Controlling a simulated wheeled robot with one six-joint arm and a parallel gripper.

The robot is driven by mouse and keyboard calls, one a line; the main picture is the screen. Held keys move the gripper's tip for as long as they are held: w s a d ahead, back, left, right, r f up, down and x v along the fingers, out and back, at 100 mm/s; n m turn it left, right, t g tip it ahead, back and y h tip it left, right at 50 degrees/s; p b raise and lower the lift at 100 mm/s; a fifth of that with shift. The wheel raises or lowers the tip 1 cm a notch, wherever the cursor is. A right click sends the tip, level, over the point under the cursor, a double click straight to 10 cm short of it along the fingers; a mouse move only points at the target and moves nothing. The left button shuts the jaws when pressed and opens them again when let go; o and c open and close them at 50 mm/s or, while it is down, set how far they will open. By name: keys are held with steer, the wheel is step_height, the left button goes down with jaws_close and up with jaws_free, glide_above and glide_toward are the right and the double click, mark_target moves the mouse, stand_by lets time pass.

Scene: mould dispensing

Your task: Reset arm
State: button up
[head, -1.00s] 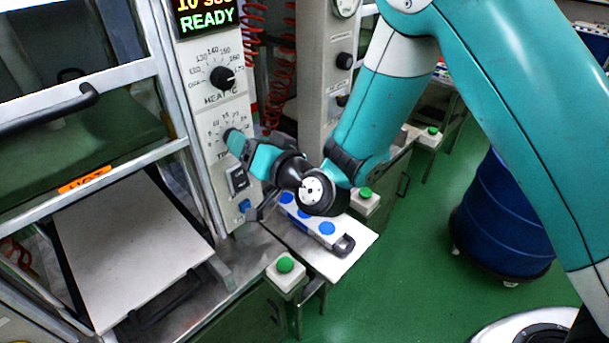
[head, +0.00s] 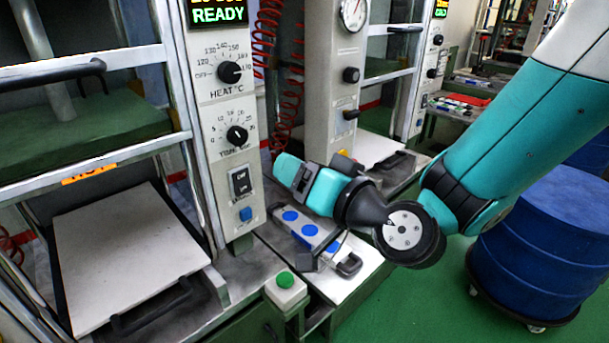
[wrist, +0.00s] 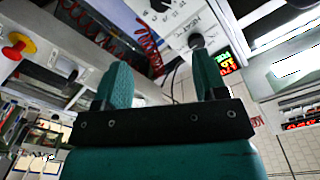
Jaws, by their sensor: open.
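My gripper (head: 287,168) is at the end of my teal arm in the head view, pointing left toward the control panel. It is above the grey mould (head: 311,229) and apart from it. In the wrist view my gripper (wrist: 163,82) shows two teal fingers spread apart with nothing between them.
The control panel (head: 218,110) has a HEAT dial (head: 229,72), a timer dial (head: 237,136) and a READY display (head: 218,14). An open press with a white platen (head: 125,250) is at the left. A green button (head: 285,279) is in front. A blue drum (head: 540,250) is at right.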

steer(key=s+d+n+g+h, duration=0.5)
steer(key=s+d+g+h, duration=0.3)
steer(key=s+d+g, duration=0.5)
steer(key=s+d, duration=0.3)
steer(key=s, duration=0.3)
steer(key=shift+d+f, duration=0.25)
steer(key=shift+f, duration=0.1)
